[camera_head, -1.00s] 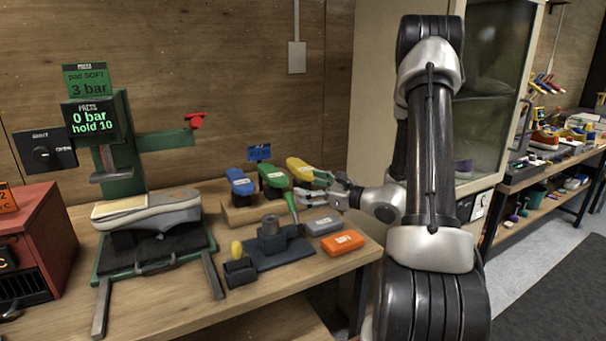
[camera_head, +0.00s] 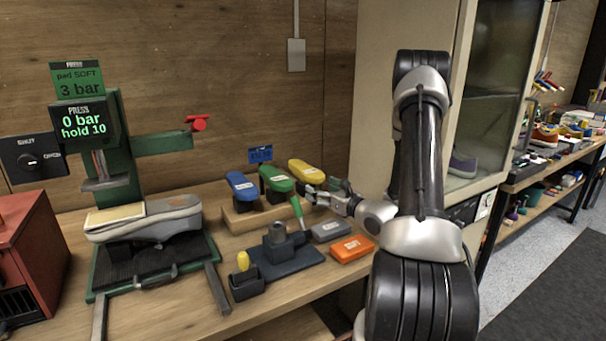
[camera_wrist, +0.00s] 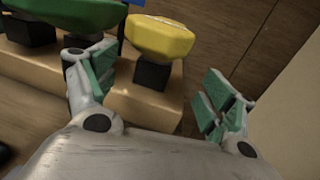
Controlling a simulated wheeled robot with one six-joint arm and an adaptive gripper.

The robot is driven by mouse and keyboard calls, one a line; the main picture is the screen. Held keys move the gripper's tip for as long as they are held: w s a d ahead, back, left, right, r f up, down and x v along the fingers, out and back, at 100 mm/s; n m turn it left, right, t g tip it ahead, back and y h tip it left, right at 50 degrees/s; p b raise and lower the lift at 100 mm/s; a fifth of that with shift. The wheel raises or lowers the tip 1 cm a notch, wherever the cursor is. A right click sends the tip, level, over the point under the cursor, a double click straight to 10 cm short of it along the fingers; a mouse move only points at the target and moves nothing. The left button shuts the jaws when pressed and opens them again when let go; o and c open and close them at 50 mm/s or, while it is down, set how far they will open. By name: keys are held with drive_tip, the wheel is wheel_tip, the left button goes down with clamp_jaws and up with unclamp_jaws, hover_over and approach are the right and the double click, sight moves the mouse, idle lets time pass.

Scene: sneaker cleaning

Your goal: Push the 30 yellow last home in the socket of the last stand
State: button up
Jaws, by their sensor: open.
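The yellow last (camera_head: 306,172) sits at the right end of a row on the wooden rack, next to the green last (camera_head: 277,178). In the wrist view the yellow last (camera_wrist: 160,38) stands on a dark block (camera_wrist: 152,74) at the rack's edge. My gripper (camera_head: 325,192) is open and empty in front of the yellow last. In the wrist view its green-padded fingers (camera_wrist: 158,84) are spread wide, with the yellow last beyond the gap between them.
A blue last (camera_head: 242,185) is at the rack's (camera_head: 236,221) left. An orange pad (camera_head: 352,248) and a grey pad (camera_head: 330,230) lie right of the stand. A press with a sneaker (camera_head: 150,220) stands at left.

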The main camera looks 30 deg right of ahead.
drive_tip(key=w, duration=0.2)
drive_tip(key=w+a, duration=0.1)
drive_tip(key=w, duration=0.3)
drive_tip(key=shift+a, duration=0.35)
drive_tip(key=shift+r, duration=0.1)
clamp_jaws()
